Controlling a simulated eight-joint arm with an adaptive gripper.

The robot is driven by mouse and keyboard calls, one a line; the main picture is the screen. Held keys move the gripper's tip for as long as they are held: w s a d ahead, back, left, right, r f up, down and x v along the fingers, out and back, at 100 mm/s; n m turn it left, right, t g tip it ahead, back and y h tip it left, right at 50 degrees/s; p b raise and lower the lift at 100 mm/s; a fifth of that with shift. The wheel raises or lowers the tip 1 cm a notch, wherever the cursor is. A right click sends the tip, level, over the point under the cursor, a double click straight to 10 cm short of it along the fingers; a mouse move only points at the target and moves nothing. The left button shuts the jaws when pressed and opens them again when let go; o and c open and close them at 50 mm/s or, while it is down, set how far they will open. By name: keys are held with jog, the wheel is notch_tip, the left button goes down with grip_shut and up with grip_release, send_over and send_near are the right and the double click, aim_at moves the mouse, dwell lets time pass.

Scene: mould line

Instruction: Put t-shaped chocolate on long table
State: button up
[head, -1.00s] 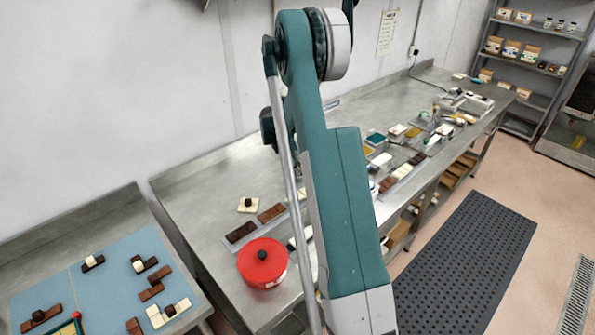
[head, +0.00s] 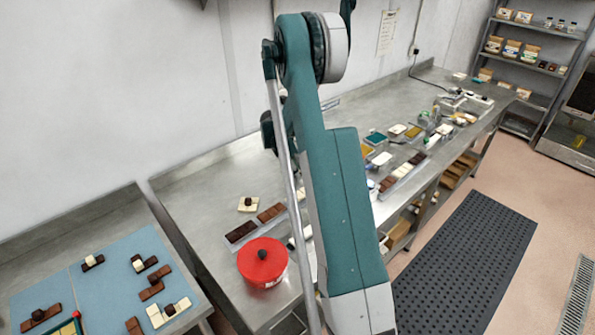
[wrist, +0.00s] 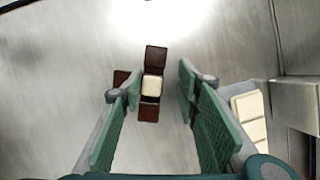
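In the wrist view, a dark brown T-shaped chocolate (wrist: 155,58) with a cream-white cube on its middle lies on a bare steel surface. Three dark squares form a row, and a fourth sticks out to the left, partly covered by the left finger. My gripper (wrist: 158,82) is open, its green-padded fingers on either side of the row, with gaps visible. I cannot tell the fingertips' height above it. In the head view, the long table (head: 205,190) runs along the wall. My gripper and this dark piece are not visible there; my arm hides part of the table.
A white chocolate (head: 248,204) with a dark knob, dark bars (head: 241,231) and a red lidded pot (head: 262,262) stand on the long table. A side table with a blue mat (head: 110,250) holds several chocolate shapes. White bars (wrist: 248,115) lie right of my gripper.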

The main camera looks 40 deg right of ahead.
jog(key=shift+r, duration=0.15)
jog(key=v, duration=1.2)
dwell(0.7)
jog(key=s+a+r+m+t, duration=0.2)
jog(key=s+a+r, duration=0.3)
jog(key=a, duration=0.4)
jog(key=s+a+r+m+t+y, duration=0.1)
jog(key=s+a+r+m, duration=0.2)
jog(key=a+r, duration=0.5)
jog(key=s+a+r+m+t, duration=0.2)
jog(key=s+a+r, duration=0.35)
jog(key=a, duration=0.35)
jog(key=s+a+m+t+y, duration=0.3)
jog(key=s+a+m, duration=0.5)
jog(key=s+a, duration=1.2)
jog(key=shift+s+t, duration=0.4)
jog(key=shift+s, duration=0.7)
